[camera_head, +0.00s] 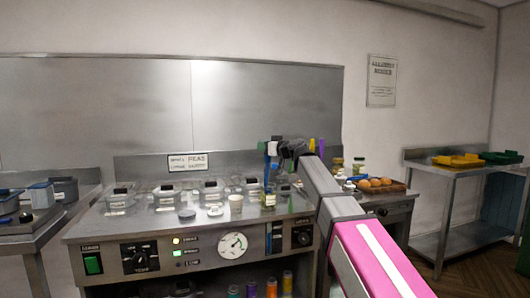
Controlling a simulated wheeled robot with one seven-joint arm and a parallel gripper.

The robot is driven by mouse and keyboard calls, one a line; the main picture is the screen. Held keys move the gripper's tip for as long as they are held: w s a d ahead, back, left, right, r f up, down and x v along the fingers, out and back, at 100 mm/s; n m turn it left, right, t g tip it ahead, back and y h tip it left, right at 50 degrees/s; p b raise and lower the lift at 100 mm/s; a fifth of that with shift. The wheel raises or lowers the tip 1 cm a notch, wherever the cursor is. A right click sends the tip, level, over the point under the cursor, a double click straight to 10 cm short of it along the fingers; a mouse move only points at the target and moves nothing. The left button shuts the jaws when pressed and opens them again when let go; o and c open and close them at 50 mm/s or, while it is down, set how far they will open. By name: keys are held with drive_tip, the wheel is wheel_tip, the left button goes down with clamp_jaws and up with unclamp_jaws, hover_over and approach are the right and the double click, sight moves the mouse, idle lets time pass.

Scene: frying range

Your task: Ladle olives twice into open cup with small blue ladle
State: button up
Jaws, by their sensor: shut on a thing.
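My gripper (278,150) is small and dark in the head view, above the back right of the counter. It is shut on what looks like the small blue ladle (271,150), whose upright blue part shows at its left side. The ladle's bowl cannot be made out. An open pale cup (236,203) stands upright on the counter's front part, to the left of and below my gripper. Several clear tubs (165,196) with dark knobs stand in a row behind it; which one holds olives cannot be told. A greenish jar (268,199) stands just right of the cup.
A round grey lid or dish (187,215) lies left of the cup.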

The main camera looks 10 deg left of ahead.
drive_tip(key=shift+r, duration=2.25)
drive_tip(key=shift+r, duration=2.95)
drive_tip(key=o, duration=0.4)
drive_tip(key=shift+c, duration=0.2)
clamp_jaws()
